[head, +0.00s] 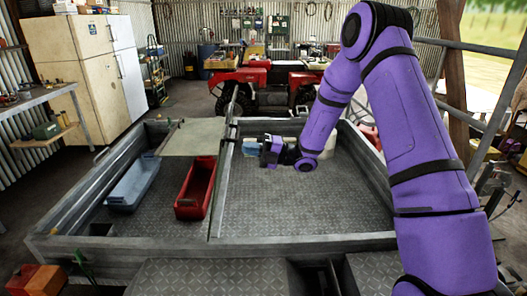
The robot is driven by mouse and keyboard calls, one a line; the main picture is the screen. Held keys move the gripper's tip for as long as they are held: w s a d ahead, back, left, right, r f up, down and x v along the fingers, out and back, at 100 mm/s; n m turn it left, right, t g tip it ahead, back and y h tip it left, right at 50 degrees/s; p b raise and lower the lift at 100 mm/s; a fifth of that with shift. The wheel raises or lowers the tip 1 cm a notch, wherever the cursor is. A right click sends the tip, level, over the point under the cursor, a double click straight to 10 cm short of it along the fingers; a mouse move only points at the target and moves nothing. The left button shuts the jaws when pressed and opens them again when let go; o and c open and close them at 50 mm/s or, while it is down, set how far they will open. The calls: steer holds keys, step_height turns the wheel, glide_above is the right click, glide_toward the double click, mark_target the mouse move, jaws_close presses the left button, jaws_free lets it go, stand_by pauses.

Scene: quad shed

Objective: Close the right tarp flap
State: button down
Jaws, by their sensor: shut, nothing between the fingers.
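A flat grey-green panel (195,137) lies across the back of the left bay of the metal trailer bed (300,240); it looks like a flap, but I cannot tell whether it is tarp. I cannot make out a separate right flap; the right bay (285,205) stands uncovered. My gripper (264,151) is shut and empty over the back of the right bay, pointing left toward the divider. It is close to a small pale blue and yellow object (250,148); I cannot tell whether they touch.
A blue bin (133,182) and a red bin (196,188) stand in the left bay. A raised divider (226,180) splits the bed. A pale rounded container (328,143) is behind my gripper. A red quad (265,80) stands behind. The right bay's front floor is clear.

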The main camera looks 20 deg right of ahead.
steer(key=x, duration=0.5)
steer(key=shift+w+a+r, duration=0.1)
steer(key=shift+a, duration=0.3)
